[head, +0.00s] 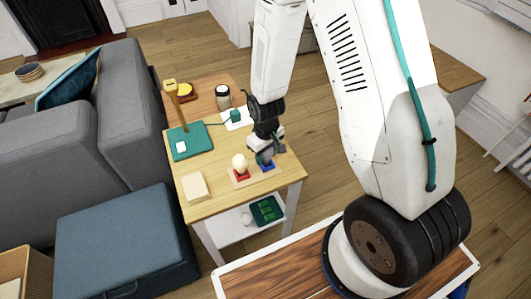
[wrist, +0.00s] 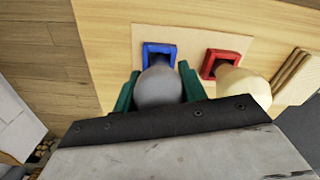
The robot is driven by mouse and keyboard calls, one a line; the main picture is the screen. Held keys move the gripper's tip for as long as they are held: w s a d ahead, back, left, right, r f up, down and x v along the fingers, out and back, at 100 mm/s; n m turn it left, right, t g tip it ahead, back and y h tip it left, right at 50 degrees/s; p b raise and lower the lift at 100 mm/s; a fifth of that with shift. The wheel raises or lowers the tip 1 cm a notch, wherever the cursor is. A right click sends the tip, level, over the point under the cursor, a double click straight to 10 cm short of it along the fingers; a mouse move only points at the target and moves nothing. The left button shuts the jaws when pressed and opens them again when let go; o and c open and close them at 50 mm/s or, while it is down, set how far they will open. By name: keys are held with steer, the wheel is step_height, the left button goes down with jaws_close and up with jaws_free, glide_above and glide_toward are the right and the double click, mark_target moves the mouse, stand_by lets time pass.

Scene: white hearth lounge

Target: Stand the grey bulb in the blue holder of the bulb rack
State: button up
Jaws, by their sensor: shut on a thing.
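The grey bulb (wrist: 158,88) is between the green fingers of my gripper (wrist: 158,84), which is shut on it. In the head view the grey bulb (head: 263,157) shows under my gripper (head: 266,147), right at the blue holder (head: 268,167). In the wrist view the blue square holder (wrist: 159,49) is partly covered by the bulb along its near side. I cannot tell whether the bulb's base is inside the holder or just above it. The bulb rack is a pale board (wrist: 187,42) on the wooden table.
A red holder (head: 242,175) beside the blue one has a cream bulb (head: 240,161) in it. A cream block (head: 194,187) lies at the table's front left. A teal lamp base (head: 190,142), a jar (head: 223,96) and a yellow item (head: 185,91) stand farther back.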

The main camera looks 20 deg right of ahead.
steer(key=shift+f, duration=0.3)
steer(key=o, duration=1)
steer(key=shift+c, duration=0.2)
steer(key=shift+r, duration=0.1)
step_height(320, 180, up, 12)
steer(key=shift+d+r, duration=0.1)
steer(key=s+d+r+m, duration=0.1)
steer(key=s+r, duration=1)
steer(key=r, duration=0.1)
steer(key=s+d+r+m+t, duration=0.1)
steer(key=s+d+r+m, duration=0.1)
steer(key=s+r, duration=0.9)
steer(key=shift+r+m, duration=0.3)
steer(key=shift+r, duration=0.85)
